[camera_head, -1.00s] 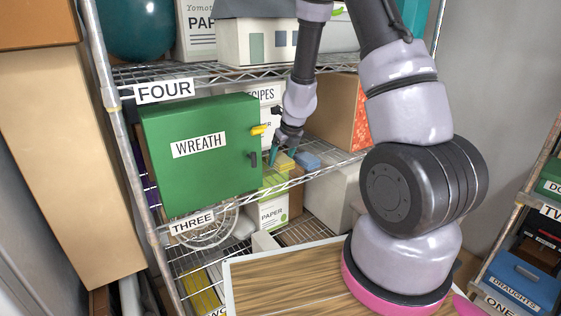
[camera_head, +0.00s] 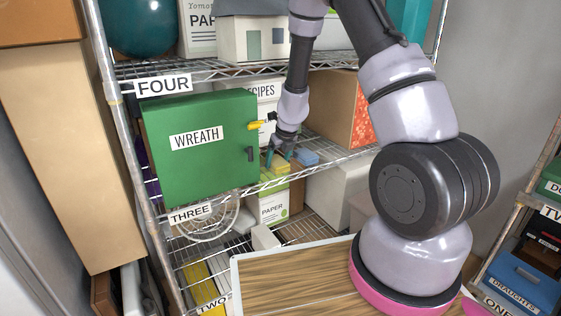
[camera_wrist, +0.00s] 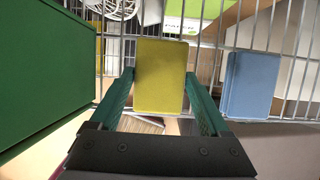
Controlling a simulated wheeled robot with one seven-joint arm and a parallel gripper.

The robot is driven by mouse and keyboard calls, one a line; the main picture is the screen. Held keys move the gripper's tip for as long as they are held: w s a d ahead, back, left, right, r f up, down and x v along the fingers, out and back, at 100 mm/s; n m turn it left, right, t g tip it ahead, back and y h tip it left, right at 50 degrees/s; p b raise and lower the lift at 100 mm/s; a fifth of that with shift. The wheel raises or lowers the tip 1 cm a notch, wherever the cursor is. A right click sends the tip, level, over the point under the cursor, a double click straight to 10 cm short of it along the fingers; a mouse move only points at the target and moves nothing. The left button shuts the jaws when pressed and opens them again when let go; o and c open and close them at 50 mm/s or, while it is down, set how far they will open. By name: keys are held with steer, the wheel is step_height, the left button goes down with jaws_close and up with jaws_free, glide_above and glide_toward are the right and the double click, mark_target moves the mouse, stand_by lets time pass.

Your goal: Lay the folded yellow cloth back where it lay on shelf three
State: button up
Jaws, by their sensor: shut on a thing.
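The folded yellow cloth (camera_wrist: 160,75) is a flat yellow block between the two teal fingers of my gripper (camera_wrist: 163,90). In the head view the yellow cloth (camera_head: 277,165) shows at the front part of shelf three (camera_head: 240,190), to the right of the green box. My gripper (camera_head: 280,158) reaches down onto it from above and is shut on it. The shelf's wire bars show around the cloth in the wrist view. I cannot tell whether the cloth touches the wires.
The green WREATH box (camera_head: 200,150) stands close on the left. A folded blue cloth (camera_wrist: 250,85) lies close on the right. A white RECIPES box (camera_head: 262,100) stands behind. Shelf four (camera_head: 230,72) is overhead. A PAPER box (camera_head: 272,208) is below.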

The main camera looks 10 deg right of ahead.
mark_target(278, 161)
steer(key=o, duration=1)
steer(key=shift+f, duration=0.1)
steer(key=v, duration=0.3)
steer(key=shift+d+r, duration=0.1)
steer(key=shift+r, duration=0.25)
steer(key=shift+s+r, duration=0.2)
steer(key=shift+v, duration=4.05)
